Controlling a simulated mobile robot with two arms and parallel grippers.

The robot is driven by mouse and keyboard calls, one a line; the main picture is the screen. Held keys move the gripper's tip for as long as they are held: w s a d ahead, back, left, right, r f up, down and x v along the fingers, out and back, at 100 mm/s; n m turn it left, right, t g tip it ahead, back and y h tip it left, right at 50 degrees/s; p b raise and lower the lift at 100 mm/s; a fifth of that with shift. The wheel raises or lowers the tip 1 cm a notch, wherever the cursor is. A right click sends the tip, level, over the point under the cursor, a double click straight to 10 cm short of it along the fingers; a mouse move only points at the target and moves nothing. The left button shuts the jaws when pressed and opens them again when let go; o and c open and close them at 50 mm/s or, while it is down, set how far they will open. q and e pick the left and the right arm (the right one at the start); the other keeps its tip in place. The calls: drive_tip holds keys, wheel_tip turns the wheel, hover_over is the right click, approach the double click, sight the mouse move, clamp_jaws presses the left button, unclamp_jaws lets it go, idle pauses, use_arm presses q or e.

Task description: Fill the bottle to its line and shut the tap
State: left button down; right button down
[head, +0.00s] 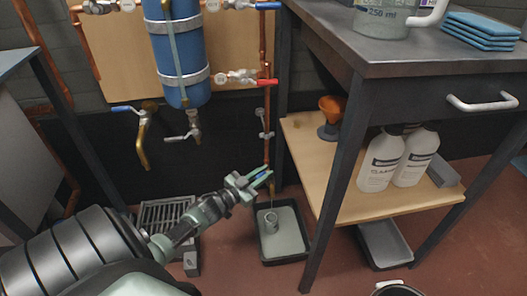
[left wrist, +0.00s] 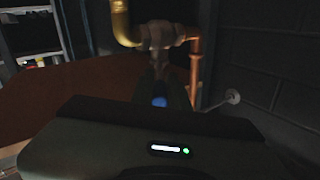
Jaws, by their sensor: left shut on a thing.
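My left gripper (head: 258,180) is shut on a blue tap lever (head: 263,173) at the low end of the copper pipe. In the left wrist view the lever's blue tip (left wrist: 159,101) shows between the dark fingers. The brass tap (left wrist: 160,35) is just beyond them. A thin pale line runs from the outlet towards the bottle, perhaps water. My right gripper is not in view.
A dark bench (head: 360,66) with a wooden lower shelf (head: 345,205) stands close on the right. White bottles (head: 381,160) and an orange funnel (head: 332,106) are on the shelf. A blue tank (head: 178,50) hangs on the wall. A grated drain (head: 160,213) lies left of the tray.

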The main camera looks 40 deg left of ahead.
sight(256, 179)
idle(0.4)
use_arm(q)
drive_tip(key=c, duration=1.4)
unclamp_jaws()
drive_tip(key=shift+s, duration=0.15)
drive_tip(key=s+p, duration=0.1)
drive_tip(key=s, duration=0.1)
drive_tip(key=s+p, duration=0.1)
drive_tip(key=s, duration=0.2)
drive_tip(key=s+p, duration=0.1)
drive_tip(key=s, duration=0.1)
drive_tip(key=shift+s+a, duration=0.3)
drive_tip(key=shift+s, duration=0.05)
